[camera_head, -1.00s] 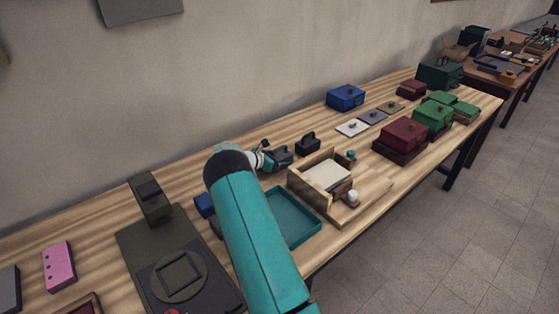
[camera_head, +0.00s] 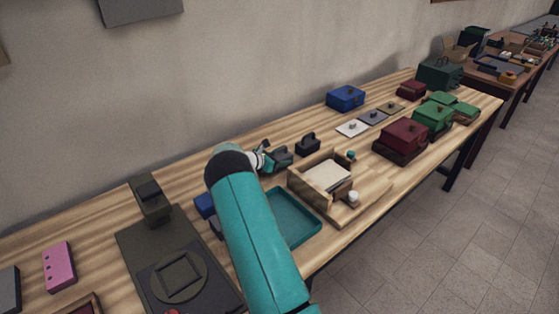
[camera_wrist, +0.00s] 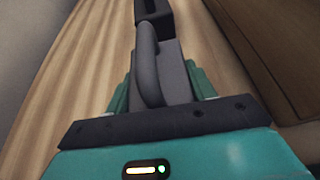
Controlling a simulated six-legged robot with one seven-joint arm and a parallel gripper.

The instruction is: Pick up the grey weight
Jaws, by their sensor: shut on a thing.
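The grey weight (camera_head: 281,159) is at the end of my arm in the head view, partly hidden by the gripper. In the wrist view the grey weight (camera_wrist: 172,74), with its upright loop handle, sits between the two teal fingers. My gripper (camera_wrist: 160,88) is shut on it; the gripper (camera_head: 266,158) also shows in the head view. I cannot tell whether the weight is clear of the table. A darker weight (camera_head: 308,146) stands just beyond it, and shows at the top of the wrist view (camera_wrist: 154,12).
A wooden tray (camera_head: 370,208) with a pale pad is close to the right of my gripper. A teal tray (camera_head: 300,232) lies nearer, partly behind my arm. A dark green scale-like device (camera_head: 180,275) is at left. Blue, red and green boxes stand farther along; the wall runs behind.

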